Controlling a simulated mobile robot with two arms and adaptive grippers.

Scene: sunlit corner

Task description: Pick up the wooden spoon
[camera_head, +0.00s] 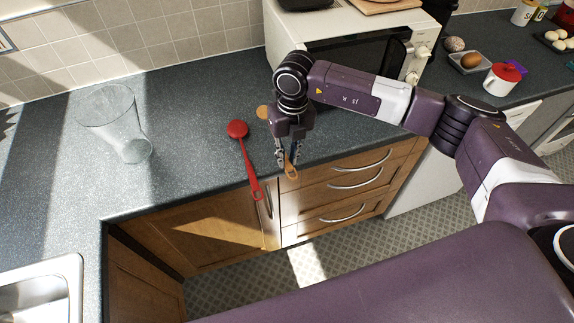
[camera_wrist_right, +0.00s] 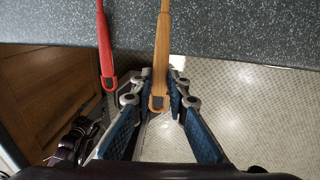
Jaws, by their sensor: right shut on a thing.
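The wooden spoon (camera_wrist_right: 162,50) lies with its handle sticking out past the counter's front edge. In the head view its round end (camera_head: 263,112) shows just left of my right wrist, and its handle tip (camera_head: 292,173) shows below the fingers; the middle is hidden behind the gripper. My right gripper (camera_head: 287,165) points down at the counter edge. In the right wrist view the gripper (camera_wrist_right: 160,98) has its fingers on both sides of the handle end, shut on it. My left gripper is in neither view.
A red spoon (camera_head: 243,150) lies just left, its handle also over the edge. A microwave (camera_head: 345,45) stands behind my arm. A red-lidded mug (camera_head: 503,78) and egg dish (camera_head: 469,63) are at right.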

